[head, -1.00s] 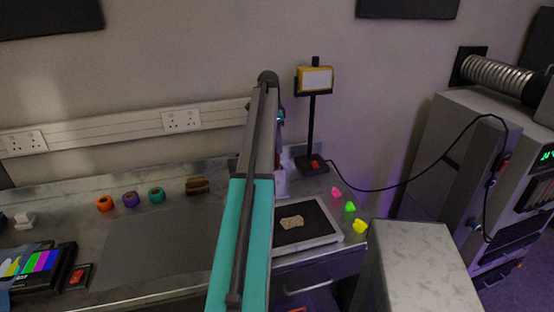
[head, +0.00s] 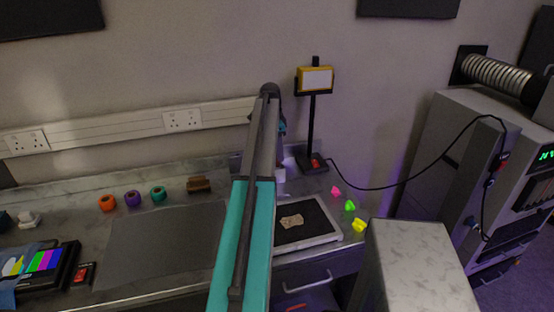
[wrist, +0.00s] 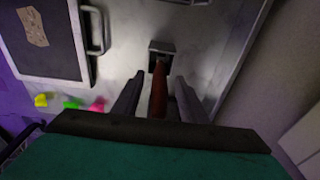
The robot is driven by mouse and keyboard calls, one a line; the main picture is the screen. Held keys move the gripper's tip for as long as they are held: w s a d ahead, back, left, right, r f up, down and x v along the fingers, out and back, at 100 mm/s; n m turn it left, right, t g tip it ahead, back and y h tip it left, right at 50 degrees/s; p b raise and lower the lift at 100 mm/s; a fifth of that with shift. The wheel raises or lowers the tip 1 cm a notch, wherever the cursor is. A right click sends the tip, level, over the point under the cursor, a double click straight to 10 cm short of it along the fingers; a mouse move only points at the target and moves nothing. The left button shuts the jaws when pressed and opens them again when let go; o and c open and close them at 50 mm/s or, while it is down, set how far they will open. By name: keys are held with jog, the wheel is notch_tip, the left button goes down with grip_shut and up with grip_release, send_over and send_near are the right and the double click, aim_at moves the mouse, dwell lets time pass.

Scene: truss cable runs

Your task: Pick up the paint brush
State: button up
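The likely paint brush (wrist: 158,92) has a reddish-brown handle, with a grey, square-looking end at the top, in the wrist view. My gripper (wrist: 159,76) is open. Its two dark fingers stand on either side of the handle, with a visible gap on each side. The handle's lower end is hidden by my gripper body. I cannot tell how high the fingers are above the handle. In the head view my arm hides the brush.
A dark-topped tray (head: 306,222) with a tan piece is close by. Pink, green and yellow pieces (head: 349,205) lie right of it. A black stand (head: 312,130) with a yellow box rises at the back. A grey mat (head: 160,240) lies left, with coloured rings behind.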

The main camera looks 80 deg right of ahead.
grip_shut()
jog(key=shift+r, duration=0.15)
